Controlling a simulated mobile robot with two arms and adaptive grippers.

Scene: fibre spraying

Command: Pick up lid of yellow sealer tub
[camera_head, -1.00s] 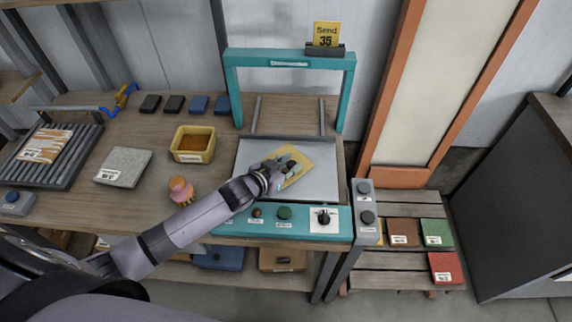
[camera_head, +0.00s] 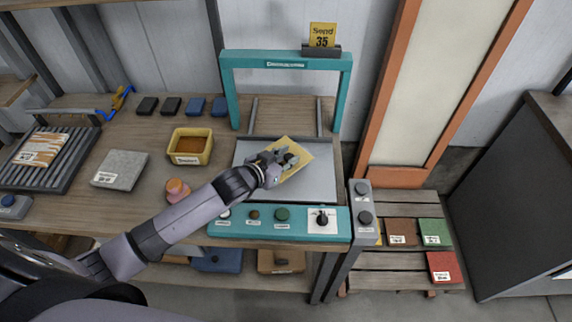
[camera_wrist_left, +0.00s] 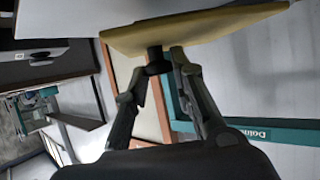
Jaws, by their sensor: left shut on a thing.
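The yellow lid (camera_head: 298,173) is over the grey metal plate (camera_head: 315,187) of the teal-framed machine. In the left wrist view the lid (camera_wrist_left: 205,25) has a dark knob (camera_wrist_left: 157,62) on it. My left gripper (camera_head: 288,160) is shut on this knob; its fingers (camera_wrist_left: 160,68) sit on either side of it. The gripper hides part of the lid in the head view. I cannot tell whether the lid touches the plate. The yellow tub (camera_head: 191,159) stands uncovered on the bench to the left, with brown stuff inside. My right gripper is not in view.
The teal frame (camera_head: 228,95) stands behind the plate, and a teal control panel (camera_head: 262,228) lies in front. A pink-topped object (camera_head: 177,188) stands near my left forearm. A grey slab (camera_head: 120,169) and a ribbed rack (camera_head: 70,165) are further left.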

